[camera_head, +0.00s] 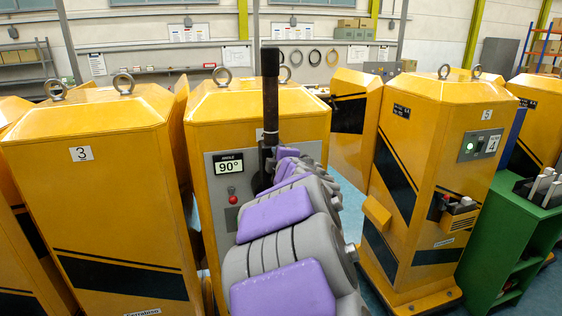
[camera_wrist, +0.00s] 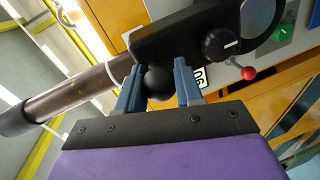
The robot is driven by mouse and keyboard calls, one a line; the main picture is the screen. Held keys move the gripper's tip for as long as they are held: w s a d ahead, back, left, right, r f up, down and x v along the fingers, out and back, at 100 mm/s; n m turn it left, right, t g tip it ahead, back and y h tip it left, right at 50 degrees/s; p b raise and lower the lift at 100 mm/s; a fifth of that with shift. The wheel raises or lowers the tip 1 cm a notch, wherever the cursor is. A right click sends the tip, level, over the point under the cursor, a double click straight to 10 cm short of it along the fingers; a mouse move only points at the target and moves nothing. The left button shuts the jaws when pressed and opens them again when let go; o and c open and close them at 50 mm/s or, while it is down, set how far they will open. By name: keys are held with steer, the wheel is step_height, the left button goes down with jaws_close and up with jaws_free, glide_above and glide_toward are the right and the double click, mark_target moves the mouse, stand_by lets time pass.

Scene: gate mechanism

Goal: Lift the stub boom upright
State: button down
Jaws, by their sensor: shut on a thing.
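The stub boom (camera_head: 271,95) stands upright in front of the middle yellow cabinet (camera_head: 255,105) in the head view. Its dark tube (camera_wrist: 75,92) runs slantwise across the rolled wrist view and joins a black arm piece (camera_wrist: 185,35). The angle display (camera_head: 229,168) reads 90°. In the wrist view, my gripper (camera_wrist: 158,76) has its two blue-grey fingers closed on either side of a black ball knob (camera_wrist: 157,84) at the boom's base. In the head view my own arm hides the fingers and the knob.
Yellow cabinet 3 (camera_head: 95,150) stands at the left and cabinet 5 (camera_head: 440,150) at the right. A green shelf unit (camera_head: 515,225) is at the far right. Some blue floor shows between the cabinets.

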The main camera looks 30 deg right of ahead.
steer(key=shift+a, duration=0.1)
steer(key=c, duration=1.1)
jaws_free()
steer(key=shift+c, duration=0.2)
steer(key=o, duration=0.4)
steer(key=shift+w+a, duration=0.1)
steer(key=shift+a, duration=0.15)
